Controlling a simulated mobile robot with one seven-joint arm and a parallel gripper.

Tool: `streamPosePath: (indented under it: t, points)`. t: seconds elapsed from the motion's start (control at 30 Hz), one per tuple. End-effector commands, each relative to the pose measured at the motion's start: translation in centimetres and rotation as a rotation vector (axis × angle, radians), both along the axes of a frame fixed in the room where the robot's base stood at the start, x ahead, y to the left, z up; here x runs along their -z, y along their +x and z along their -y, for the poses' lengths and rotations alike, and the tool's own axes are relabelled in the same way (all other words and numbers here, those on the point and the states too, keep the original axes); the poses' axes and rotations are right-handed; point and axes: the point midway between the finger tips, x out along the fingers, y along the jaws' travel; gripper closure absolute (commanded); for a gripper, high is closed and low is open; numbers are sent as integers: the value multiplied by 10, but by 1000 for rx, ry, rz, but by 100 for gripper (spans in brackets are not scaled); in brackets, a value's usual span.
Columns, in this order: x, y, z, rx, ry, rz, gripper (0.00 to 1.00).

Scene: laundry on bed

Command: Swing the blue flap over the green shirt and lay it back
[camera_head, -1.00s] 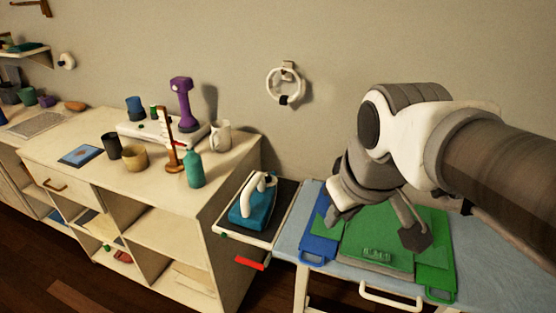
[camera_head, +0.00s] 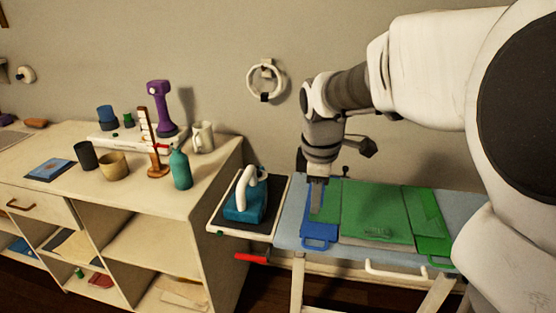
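The blue flap (camera_head: 320,232) lies flat at the left of a folding board, with a loop handle at its front edge. A brighter green flap (camera_head: 434,246) lies flat at the right. My gripper (camera_head: 316,212) points down over the blue flap, its tip at or just above the flap's surface. I see its fingers nearly edge-on, so the gap between them is hidden, and contact is unclear.
The board lies on a light blue ironing table (camera_head: 288,225). A teal iron (camera_head: 246,202) stands on a tray just left of it. A shelf unit (camera_head: 110,205) with a bottle, cups and a purple object is further left. My arm covers the right side.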

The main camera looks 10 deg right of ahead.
Motion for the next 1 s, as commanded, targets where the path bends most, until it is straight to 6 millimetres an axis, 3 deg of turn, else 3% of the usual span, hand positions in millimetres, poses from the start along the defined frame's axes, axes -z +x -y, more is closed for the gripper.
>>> streamPosePath:
  t: [0.7,1.0]
  points:
    - [141,21,7,3,0,-3,75]
    - [166,27,9,4,1,-1,75]
